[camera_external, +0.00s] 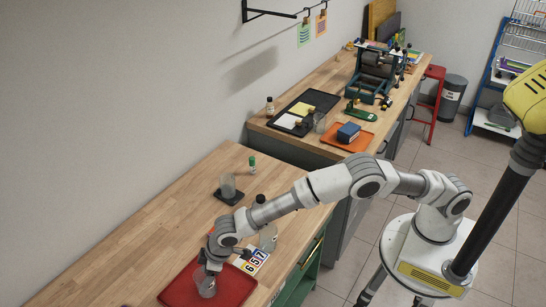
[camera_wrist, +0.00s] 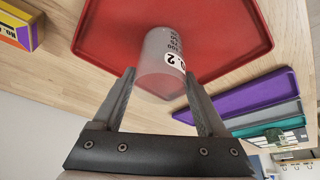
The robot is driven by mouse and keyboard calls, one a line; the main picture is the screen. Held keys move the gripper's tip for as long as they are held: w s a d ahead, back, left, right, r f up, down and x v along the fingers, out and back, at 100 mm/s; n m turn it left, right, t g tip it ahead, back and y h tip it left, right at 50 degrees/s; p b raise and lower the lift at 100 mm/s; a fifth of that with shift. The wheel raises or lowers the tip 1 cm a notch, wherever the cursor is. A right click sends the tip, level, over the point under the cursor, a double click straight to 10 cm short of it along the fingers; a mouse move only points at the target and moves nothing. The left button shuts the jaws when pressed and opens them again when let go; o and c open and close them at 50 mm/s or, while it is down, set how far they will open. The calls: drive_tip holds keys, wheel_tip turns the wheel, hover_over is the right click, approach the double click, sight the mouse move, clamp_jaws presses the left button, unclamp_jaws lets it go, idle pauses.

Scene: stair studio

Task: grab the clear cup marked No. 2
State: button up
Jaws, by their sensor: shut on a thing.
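The clear cup marked No. 2 (camera_wrist: 158,62) is between my gripper's fingers in the wrist view, with part of its white label and printed scale showing. It also shows below my gripper in the external view (camera_external: 207,288). My gripper (camera_wrist: 158,76) is shut on the cup, one finger on each side of it. In the external view my gripper (camera_external: 208,268) reaches down over the red tray (camera_external: 238,289). The cup is over the red tray, which also fills the top of the wrist view (camera_wrist: 225,35). I cannot tell whether the cup touches the tray.
Number cards (camera_external: 252,260) and a clear vessel (camera_external: 268,238) stand close to my arm. Another clear cup (camera_external: 228,186) stands on a dark mat, near a green-capped vial (camera_external: 252,164). Purple (camera_wrist: 245,98) and grey trays lie to the right. The table's left stretch is clear.

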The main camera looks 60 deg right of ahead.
drive_tip(key=c, duration=0.3)
drive_tip(key=shift+c, duration=0.2)
drive_tip(key=shift+r, duration=0.15)
